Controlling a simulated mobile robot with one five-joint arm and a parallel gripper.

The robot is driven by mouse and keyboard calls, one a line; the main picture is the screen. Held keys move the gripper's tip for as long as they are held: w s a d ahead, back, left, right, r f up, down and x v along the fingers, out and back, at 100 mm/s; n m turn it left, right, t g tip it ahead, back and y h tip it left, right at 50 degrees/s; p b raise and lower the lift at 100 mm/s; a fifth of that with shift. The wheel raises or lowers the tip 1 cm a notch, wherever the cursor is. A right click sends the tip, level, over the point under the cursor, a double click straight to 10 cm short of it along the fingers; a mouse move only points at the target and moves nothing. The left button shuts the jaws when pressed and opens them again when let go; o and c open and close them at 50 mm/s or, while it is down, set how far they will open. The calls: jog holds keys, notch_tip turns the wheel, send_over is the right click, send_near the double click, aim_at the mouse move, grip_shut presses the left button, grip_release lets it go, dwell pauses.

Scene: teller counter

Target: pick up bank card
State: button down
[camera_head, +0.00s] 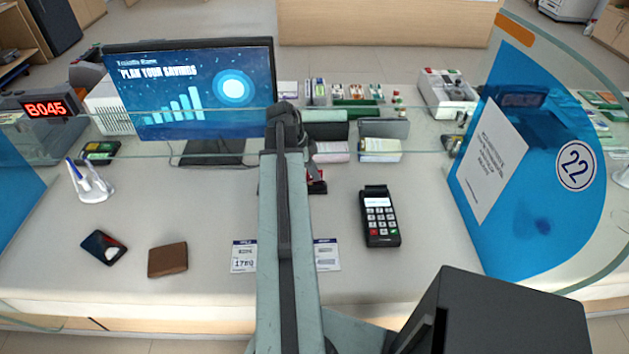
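I cannot make out a thing that is clearly a bank card. A dark, rounded flat item (104,247) with a pale patch lies at the left of the counter; I cannot tell if it is a card or a phone. A brown wallet (168,260) lies just right of it. A black card terminal (380,217) with a keypad lies right of my arm. My arm reaches up the middle of the view to a dark joint and hides part of the counter. The fingers of my gripper do not show.
Two printed slips, left (243,257) and right (327,255), lie either side of my arm. A clear screen crosses the counter, with a monitor (192,90) behind it. A pen stand (90,183) stands at left. A blue panel (540,165) bounds the right. Bare counter surrounds the wallet.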

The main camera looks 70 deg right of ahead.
jog(key=shift+r, duration=0.1)
notch_tip(320, 180, up, 10)
jog(key=p, duration=1)
notch_tip(320, 180, up, 4)
jog(key=p, duration=0.4)
jog(key=shift+r, duration=0.15)
